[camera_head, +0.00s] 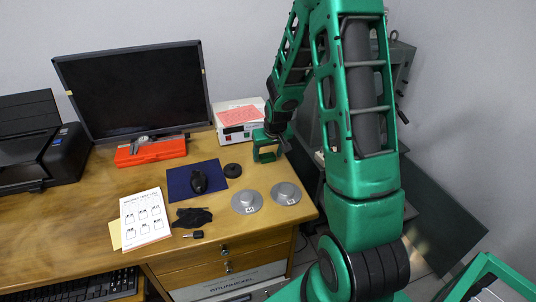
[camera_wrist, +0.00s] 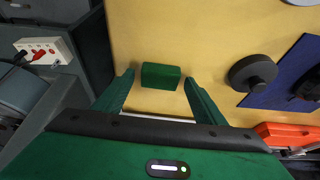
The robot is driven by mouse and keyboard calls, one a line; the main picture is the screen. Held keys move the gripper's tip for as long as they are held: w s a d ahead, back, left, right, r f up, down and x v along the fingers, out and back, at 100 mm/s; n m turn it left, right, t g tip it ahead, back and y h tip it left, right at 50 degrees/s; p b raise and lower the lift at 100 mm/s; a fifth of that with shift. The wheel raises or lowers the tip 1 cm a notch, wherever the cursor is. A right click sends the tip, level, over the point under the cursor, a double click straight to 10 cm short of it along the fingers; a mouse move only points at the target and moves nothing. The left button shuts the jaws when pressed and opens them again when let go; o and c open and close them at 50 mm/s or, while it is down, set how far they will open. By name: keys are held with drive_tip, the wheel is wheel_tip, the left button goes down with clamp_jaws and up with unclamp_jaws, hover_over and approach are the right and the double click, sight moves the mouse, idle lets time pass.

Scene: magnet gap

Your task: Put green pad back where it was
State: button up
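The green pad (camera_wrist: 161,76) is a small dark green block on the wooden table, seen in the wrist view just ahead of and between my fingertips. My gripper (camera_wrist: 159,78) is open, with a finger on each side of the pad and bare table showing between pad and fingers. In the head view, my gripper (camera_head: 267,152) points down at the right side of the table, in front of the white box. There the pad cannot be told apart from the green fingers.
A black round puck (camera_head: 233,170) and a blue mat (camera_head: 184,183) lie left of my gripper. Two grey discs (camera_head: 247,202) (camera_head: 285,193) sit nearer the front edge. The white box (camera_head: 236,116) and red case (camera_head: 150,151) stand behind. A socket strip (camera_wrist: 46,48) is beyond the table's side edge.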

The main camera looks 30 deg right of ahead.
drive_tip(key=v, duration=1.2)
drive_tip(key=s+a+r+m+g, duration=0.1)
drive_tip(key=s+r, duration=0.1)
drive_tip(key=s, duration=0.8)
drive_tip(key=s+a+r+m+g+y, duration=0.1)
drive_tip(key=s+r, duration=0.2)
drive_tip(key=s, duration=0.8)
drive_tip(key=s+a+r+m+g, duration=0.1)
drive_tip(key=s+r+g, duration=0.1)
drive_tip(key=s, duration=0.8)
drive_tip(key=shift+s+r, duration=0.2)
drive_tip(key=shift+r, duration=0.25)
